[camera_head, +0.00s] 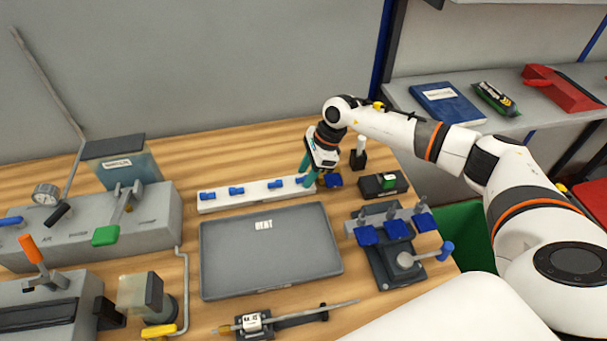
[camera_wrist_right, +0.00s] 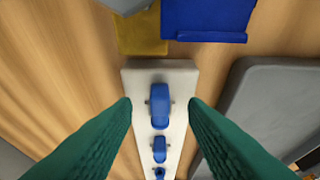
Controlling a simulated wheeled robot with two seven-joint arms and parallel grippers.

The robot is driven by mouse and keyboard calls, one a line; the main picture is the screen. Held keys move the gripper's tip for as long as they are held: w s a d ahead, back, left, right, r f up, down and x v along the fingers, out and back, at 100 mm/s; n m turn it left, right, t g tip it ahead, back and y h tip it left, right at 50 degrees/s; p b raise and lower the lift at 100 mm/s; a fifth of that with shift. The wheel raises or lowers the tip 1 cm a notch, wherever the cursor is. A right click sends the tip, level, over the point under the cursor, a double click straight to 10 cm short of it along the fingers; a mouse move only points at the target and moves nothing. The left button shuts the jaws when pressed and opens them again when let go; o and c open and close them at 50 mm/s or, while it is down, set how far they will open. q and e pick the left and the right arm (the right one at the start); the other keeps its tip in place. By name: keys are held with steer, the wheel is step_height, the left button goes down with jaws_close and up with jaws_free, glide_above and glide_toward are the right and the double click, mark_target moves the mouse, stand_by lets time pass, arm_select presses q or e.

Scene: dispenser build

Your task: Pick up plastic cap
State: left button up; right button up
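Several small blue plastic caps lie in a row on a long white strip (camera_head: 256,195). In the head view, one cap (camera_head: 237,190) is left of the strip's middle and another (camera_head: 275,184) is nearer its right end. My right gripper (camera_head: 308,176), with teal fingers, points down at the strip's right end. In the right wrist view, the end cap (camera_wrist_right: 158,105) shows between the open fingers (camera_wrist_right: 159,104), with white strip visible on both sides of it. I cannot tell whether the fingers touch anything. My left gripper is not in view.
A blue and yellow item (camera_head: 333,181) stands just right of the strip's end; its blue part (camera_wrist_right: 207,20) shows in the wrist view. A grey tray (camera_head: 270,265) lies in front. A black block with a green top (camera_head: 383,186) and a blue-clamped fixture (camera_head: 398,240) are at right.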

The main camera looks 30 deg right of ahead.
steer(key=shift+f, duration=0.2)
jaws_close()
steer(key=shift+r, duration=0.1)
